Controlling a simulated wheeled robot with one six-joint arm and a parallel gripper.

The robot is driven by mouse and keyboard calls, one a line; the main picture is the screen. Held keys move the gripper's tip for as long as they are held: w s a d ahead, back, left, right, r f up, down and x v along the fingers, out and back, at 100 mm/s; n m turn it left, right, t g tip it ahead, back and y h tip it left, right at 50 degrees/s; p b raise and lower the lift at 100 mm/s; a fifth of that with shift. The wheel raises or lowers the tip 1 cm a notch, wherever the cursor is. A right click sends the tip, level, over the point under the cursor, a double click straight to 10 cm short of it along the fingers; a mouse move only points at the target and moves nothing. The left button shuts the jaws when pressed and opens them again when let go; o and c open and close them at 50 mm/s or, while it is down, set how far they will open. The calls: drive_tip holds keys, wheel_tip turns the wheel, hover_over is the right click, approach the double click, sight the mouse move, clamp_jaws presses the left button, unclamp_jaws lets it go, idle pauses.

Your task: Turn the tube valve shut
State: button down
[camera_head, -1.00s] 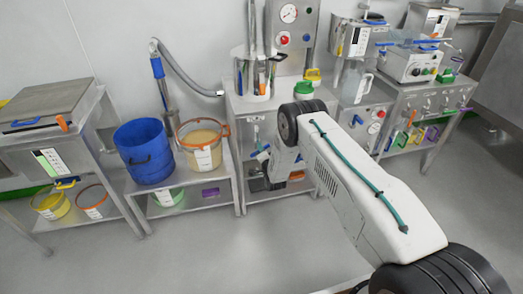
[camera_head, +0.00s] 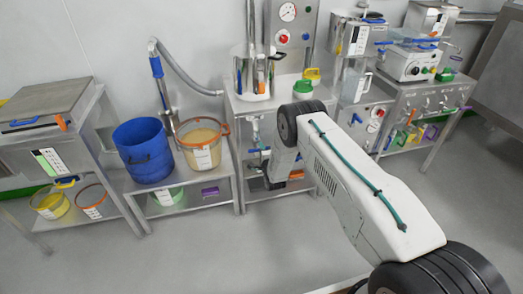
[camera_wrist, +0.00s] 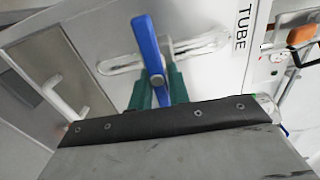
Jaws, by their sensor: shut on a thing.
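The tube valve's blue lever handle (camera_wrist: 150,58) stands out in the wrist view, in front of a pale metal pipe on a light panel. A label reading TUBE (camera_wrist: 241,27) is on the panel to its right. The handle is near upright in the picture, leaning slightly left at its top. My gripper (camera_wrist: 157,85) has its two green fingers on either side of the handle's lower part and is shut on it. In the head view, my arm reaches to the lower front of the middle cabinet, and its end is mostly hidden behind its own links.
An orange and metal fitting (camera_wrist: 300,35) is at the right in the wrist view, and a white bar handle (camera_wrist: 68,98) is at the left. In the head view, a blue tub (camera_head: 145,152) and a cream-filled container (camera_head: 201,145) stand on the bench left of the cabinet.

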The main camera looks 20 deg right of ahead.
idle(0.3)
drive_tip(key=c, duration=1.3)
unclamp_jaws()
drive_tip(key=shift+c, duration=0.2)
drive_tip(key=s, duration=0.7)
drive_tip(key=shift+s, duration=0.4)
